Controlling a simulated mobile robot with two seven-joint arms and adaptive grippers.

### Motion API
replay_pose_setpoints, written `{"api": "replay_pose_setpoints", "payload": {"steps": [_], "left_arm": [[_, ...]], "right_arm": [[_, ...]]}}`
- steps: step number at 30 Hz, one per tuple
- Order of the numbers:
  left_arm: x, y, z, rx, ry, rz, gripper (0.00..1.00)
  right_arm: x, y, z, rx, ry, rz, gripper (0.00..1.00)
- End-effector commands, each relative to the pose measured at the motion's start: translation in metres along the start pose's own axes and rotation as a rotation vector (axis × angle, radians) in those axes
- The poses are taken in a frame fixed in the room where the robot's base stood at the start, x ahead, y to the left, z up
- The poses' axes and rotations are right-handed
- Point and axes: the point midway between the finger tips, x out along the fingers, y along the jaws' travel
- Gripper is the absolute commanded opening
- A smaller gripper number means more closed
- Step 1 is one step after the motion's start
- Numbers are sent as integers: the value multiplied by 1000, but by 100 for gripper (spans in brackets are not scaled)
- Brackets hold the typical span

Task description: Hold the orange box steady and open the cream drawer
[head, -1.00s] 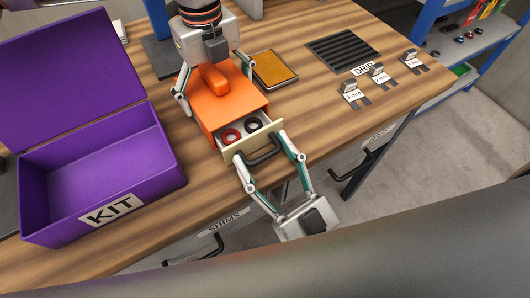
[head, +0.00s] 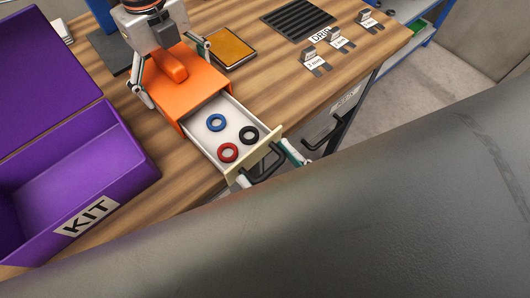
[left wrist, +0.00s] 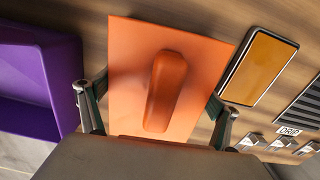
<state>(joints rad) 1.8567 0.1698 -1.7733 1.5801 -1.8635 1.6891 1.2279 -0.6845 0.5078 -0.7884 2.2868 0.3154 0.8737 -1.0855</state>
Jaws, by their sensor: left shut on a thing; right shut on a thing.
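The orange box (head: 200,84) stands on the wooden bench with a raised orange handle (head: 173,64) on top; it also shows in the left wrist view (left wrist: 205,60). My left gripper (head: 172,78) is shut on the orange box, with its fingers on either side. The cream drawer (head: 247,166) is pulled well out of the box's front. In it lie a blue ring (head: 216,122), a black ring (head: 249,135) and a red ring (head: 228,153). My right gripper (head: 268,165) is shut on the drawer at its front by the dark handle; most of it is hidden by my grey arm.
The open purple KIT box (head: 130,165) stands left of the orange box. A yellow-topped pad (head: 229,49), a black ribbed mat (head: 299,17) and labelled shim pieces (head: 342,40) lie at the back right. A bench drawer handle (head: 322,136) juts out at the front.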

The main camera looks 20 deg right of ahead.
Motion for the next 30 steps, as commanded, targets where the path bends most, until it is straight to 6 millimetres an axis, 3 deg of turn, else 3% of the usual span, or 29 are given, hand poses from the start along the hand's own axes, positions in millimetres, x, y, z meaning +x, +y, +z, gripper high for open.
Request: {"api": "replay_pose_setpoints", "payload": {"steps": [2, 3, 4, 22, 26, 30], "left_arm": [[0, 0, 1, -4, -2, -1, 58], [0, 0, 1, -4, -2, -1, 58], [0, 0, 1, -5, -2, -1, 58], [0, 0, 1, -1, -2, -1, 58], [0, 0, 1, 0, -2, -1, 58], [0, 0, 1, 0, -2, -1, 58]], "right_arm": [[0, -2, 1, -3, -3, -5, 17], [0, -2, 1, -3, -3, -5, 58], [0, -2, 1, -3, -3, -5, 62], [-3, -1, 1, 0, -2, -2, 62], [-17, -1, 2, -1, -6, -2, 62], [-45, -1, 2, 0, -9, -4, 62]]}}
